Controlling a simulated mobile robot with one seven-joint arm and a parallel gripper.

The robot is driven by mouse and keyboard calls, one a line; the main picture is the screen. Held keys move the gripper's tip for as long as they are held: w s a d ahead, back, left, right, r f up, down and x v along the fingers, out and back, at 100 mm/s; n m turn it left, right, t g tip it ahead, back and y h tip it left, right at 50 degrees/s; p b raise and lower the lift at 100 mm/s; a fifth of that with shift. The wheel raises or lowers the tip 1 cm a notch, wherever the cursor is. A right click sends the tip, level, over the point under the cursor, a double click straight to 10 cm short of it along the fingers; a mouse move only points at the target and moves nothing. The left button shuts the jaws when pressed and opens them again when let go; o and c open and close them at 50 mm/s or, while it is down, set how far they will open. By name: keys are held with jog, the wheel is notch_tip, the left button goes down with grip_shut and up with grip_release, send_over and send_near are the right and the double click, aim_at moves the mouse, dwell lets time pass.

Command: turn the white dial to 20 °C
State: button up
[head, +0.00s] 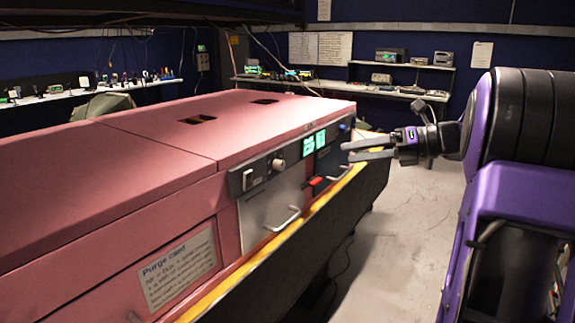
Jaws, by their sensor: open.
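A small round pale knob (278,163), which looks like the white dial, sits on the dark control strip on the front of the pink enclosure (170,150). Its pointer and any scale are too small to read. Green lit displays (313,142) are just right of it; their digits are not legible. My gripper (346,152) points left, with its two fingers apart and nothing between them. It is to the right of the dial and displays, near the enclosure's right end, apart from the dial.
Another pale control (247,180) is at the strip's left end. Below are a metal door with a handle (282,218), a red latch (314,181) and another handle (338,171). A yellow edge (270,246) runs along the front. Open floor (395,215) lies to the right.

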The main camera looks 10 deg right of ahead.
aim_at(284, 164)
jog(key=b+x, duration=0.2)
jog(key=x, duration=1.4)
jog(key=shift+w+a+f, duration=0.1)
jog(key=shift+w+a, duration=0.05)
grip_shut()
